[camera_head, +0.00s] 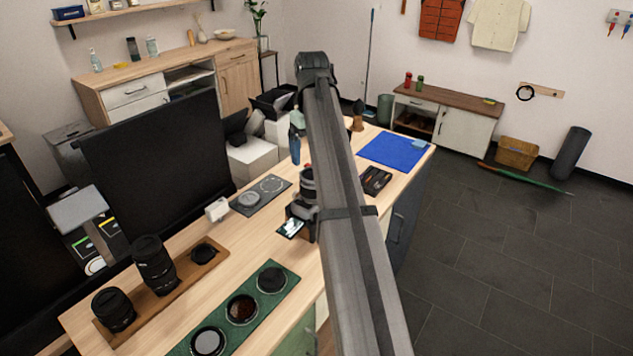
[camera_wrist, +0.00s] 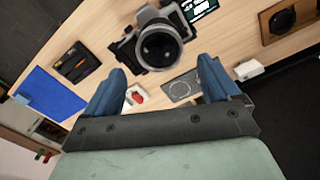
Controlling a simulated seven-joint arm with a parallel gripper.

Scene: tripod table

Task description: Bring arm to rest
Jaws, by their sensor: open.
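My gripper (camera_head: 295,150) hangs over the far half of the wooden table (camera_head: 190,256), its blue fingers pointing down; my arm's long grey link crosses the middle of the head view. In the wrist view my gripper (camera_wrist: 162,70) has its two fingers spread wide with nothing held between them. A grey and black camera (camera_head: 305,190) stands on the table, partly hidden by my arm; in the wrist view the camera (camera_wrist: 158,45) shows beyond the fingertips. A small red-and-white object (camera_wrist: 135,97) shows between the fingers, apart from them.
A wooden tray (camera_head: 218,259) with dark lenses and a green tray (camera_head: 222,319) with round items lie at the near end. A grey mat (camera_head: 262,197), a white box (camera_head: 217,208), a black tool tray (camera_head: 375,180) and a blue mat (camera_head: 393,149) lie farther along. A black screen (camera_head: 160,150) stands left.

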